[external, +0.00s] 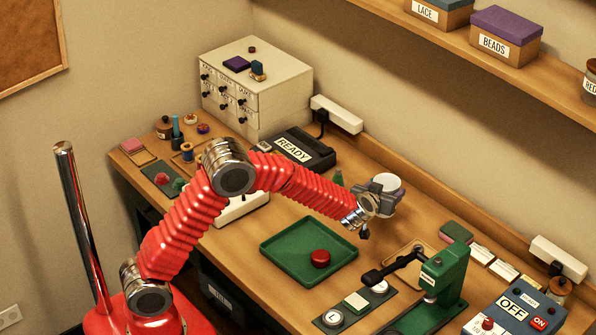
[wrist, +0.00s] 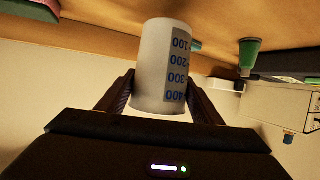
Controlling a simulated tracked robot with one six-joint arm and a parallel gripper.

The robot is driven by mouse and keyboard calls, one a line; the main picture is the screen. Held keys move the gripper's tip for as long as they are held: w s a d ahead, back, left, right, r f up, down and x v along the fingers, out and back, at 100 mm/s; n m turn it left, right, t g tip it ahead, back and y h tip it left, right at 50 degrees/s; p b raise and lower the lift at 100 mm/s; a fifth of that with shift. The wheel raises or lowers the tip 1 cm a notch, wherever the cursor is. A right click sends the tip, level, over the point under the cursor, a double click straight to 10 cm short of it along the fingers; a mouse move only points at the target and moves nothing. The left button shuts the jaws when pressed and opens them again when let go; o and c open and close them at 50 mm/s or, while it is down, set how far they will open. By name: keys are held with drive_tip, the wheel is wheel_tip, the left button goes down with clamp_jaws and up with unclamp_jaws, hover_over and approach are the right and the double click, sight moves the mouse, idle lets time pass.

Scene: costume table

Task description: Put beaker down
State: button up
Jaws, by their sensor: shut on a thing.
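The white beaker (wrist: 152,65) with a blue scale reading 100 to 400 is between the two fingers of my gripper (wrist: 160,98) in the wrist view.
A green tray (external: 275,249) with a red round object (external: 320,258) lies left of the beaker. A green press (external: 443,275) stands in front of it. A black READY device (external: 303,150) and a white drawer cabinet (external: 257,90) are behind left.

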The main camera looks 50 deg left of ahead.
drive_tip(key=shift+f, duration=1.8)
drive_tip(key=o, duration=1)
drive_tip(key=shift+f, duration=0.15)
drive_tip(key=shift+o, duration=0.2)
drive_tip(key=shift+r, duration=0.2)
drive_tip(key=v, duration=1.2)
